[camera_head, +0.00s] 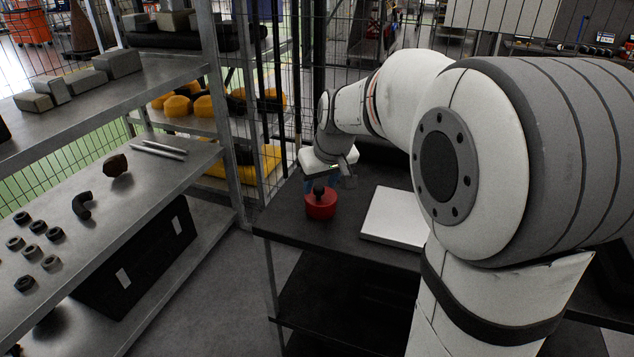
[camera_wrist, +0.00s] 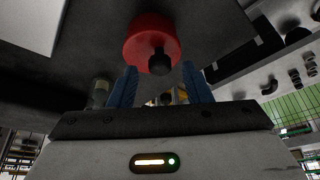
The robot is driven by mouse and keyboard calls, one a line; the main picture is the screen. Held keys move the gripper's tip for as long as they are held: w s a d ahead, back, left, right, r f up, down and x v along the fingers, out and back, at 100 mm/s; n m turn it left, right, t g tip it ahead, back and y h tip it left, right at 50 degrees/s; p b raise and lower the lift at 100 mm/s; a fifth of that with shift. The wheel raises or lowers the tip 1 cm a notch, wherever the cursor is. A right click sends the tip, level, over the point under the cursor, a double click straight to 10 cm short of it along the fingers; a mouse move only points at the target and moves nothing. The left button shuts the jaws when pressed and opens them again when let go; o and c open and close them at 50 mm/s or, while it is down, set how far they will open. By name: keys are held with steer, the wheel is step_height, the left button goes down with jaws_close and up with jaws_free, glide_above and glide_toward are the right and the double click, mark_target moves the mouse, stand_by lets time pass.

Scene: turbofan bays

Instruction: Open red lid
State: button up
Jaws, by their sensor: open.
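The red lid (camera_head: 320,204) is a round red piece with a black knob (camera_head: 319,187) on top. It sits on the dark table (camera_head: 285,222) near its left end. In the wrist view the red lid (camera_wrist: 152,38) and its black knob (camera_wrist: 160,62) lie just beyond my fingertips. My gripper (camera_wrist: 160,75) is open, with two blue fingers apart and nothing held between them. In the head view my gripper (camera_head: 322,180) is above the lid, partly hidden by my wrist. Whether a finger touches the knob cannot be told. What is under the lid is not visible.
A white flat box (camera_head: 396,217) lies on the table right of the lid. A metal shelf rack (camera_head: 150,185) with small parts stands at the left. A wire mesh fence (camera_head: 300,60) runs behind. The table top between lid and box is clear.

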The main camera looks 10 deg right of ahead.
steer(key=shift+w+f, duration=0.15)
steer(key=shift+f, duration=0.25)
steer(key=shift+c, duration=0.3)
